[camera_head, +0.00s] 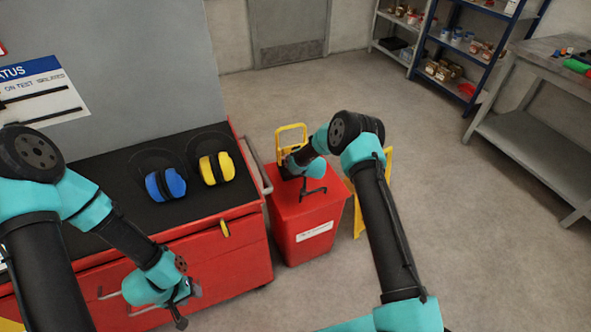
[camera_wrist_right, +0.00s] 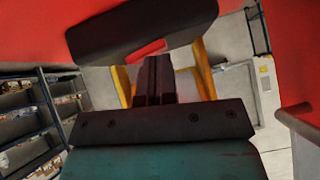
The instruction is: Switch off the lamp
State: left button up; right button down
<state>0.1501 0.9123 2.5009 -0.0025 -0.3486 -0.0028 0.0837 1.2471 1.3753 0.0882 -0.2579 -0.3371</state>
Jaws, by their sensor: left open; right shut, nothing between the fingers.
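The lamp (camera_head: 291,131) stands on the red cabinet and shows in the head view as a yellow frame, its body mostly hidden behind my right gripper. In the right wrist view, the dark lamp housing (camera_wrist_right: 105,27) fills the top, with a red switch (camera_wrist_right: 148,49) on it. My right gripper (camera_wrist_right: 158,62) is shut and empty, its fingertips right by the switch; I cannot tell whether they touch it. My left gripper (camera_head: 187,297) is open and empty in front of the red workbench, far from the lamp. Whether the lamp is lit is hidden.
The red cabinet (camera_head: 283,217) stands beside the red workbench (camera_head: 238,263), which has a black top. Blue ear defenders (camera_head: 165,184) and yellow ear defenders (camera_head: 216,168) lie there. A yellow stand (camera_head: 359,219) is behind the cabinet. Shelves and a grey table (camera_head: 525,135) stand across open floor.

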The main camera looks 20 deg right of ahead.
jog(key=shift+d+r, duration=0.1)
jog(key=shift+d, duration=0.1)
dwell(0.3)
jog(key=shift+r, duration=0.5)
jog(key=s+a+r, duration=0.1)
jog(key=s+r, duration=0.6)
jog(key=r, duration=0.3)
jog(key=s+f+g, duration=0.2)
jog(key=s, duration=1)
jog(key=s+f+m+g+y, duration=0.1)
jog(key=s+f+g, duration=0.2)
jog(key=s, duration=1)
jog(key=s+f+m+g, duration=0.1)
jog(key=s+f+g, duration=0.1)
jog(key=s, duration=1.1)
jog(key=shift+a+f+g+y, duration=0.2)
jog(key=shift+f+g+y, duration=0.2)
jog(key=shift+g, duration=0.2)
